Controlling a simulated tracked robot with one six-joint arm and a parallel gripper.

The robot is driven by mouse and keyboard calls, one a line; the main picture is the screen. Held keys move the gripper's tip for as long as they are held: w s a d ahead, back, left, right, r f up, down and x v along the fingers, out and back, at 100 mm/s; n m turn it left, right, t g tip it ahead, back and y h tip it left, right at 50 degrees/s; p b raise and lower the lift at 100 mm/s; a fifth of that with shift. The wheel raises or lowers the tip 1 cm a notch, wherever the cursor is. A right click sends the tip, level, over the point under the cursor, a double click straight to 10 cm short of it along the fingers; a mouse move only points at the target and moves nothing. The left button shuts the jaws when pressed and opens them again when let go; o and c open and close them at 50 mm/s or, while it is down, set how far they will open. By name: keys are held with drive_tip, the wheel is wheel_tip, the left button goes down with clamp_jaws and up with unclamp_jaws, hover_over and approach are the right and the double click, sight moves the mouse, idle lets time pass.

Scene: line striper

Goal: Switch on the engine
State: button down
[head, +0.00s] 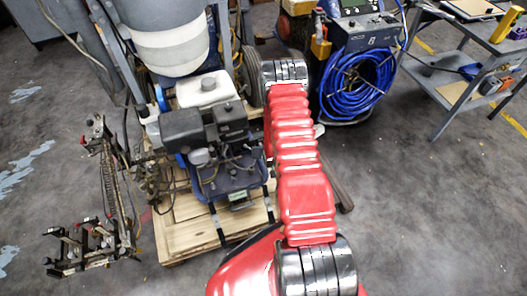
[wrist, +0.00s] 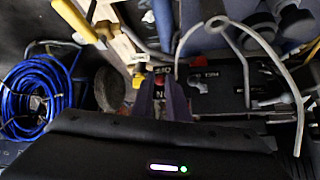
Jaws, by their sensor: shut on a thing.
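The engine (head: 205,135) has a white tank, dark housings and a blue base, and stands on a wooden pallet. In the wrist view its dark panel (wrist: 212,85) carries pale lettering. A red switch (wrist: 160,79) with light letters beside it shows between my two fingers. My gripper (wrist: 161,91) reaches the panel and is shut on the red switch. The fingers cover its sides, so its exact setting cannot be told. In the head view my red arm hides the gripper and the switch.
The wooden pallet (head: 190,232) lies under the engine. A coiled blue hose (head: 357,85) hangs at the right of my arm. A grey cart (head: 468,60) stands at the far right. A metal frame (head: 95,245) is at the left. The floor at front right is clear.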

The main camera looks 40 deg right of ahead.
drive_tip(key=shift+w+r+g, duration=0.2)
drive_tip(key=shift+w+g, duration=0.05)
drive_tip(key=shift+g, duration=0.15)
drive_tip(key=c, duration=1.7)
unclamp_jaws()
drive_tip(key=shift+c, duration=0.2)
drive_tip(key=shift+r, duration=0.1)
drive_tip(key=v, duration=1.3)
drive_tip(key=shift+s+r, duration=0.2)
drive_tip(key=shift+r, duration=0.05)
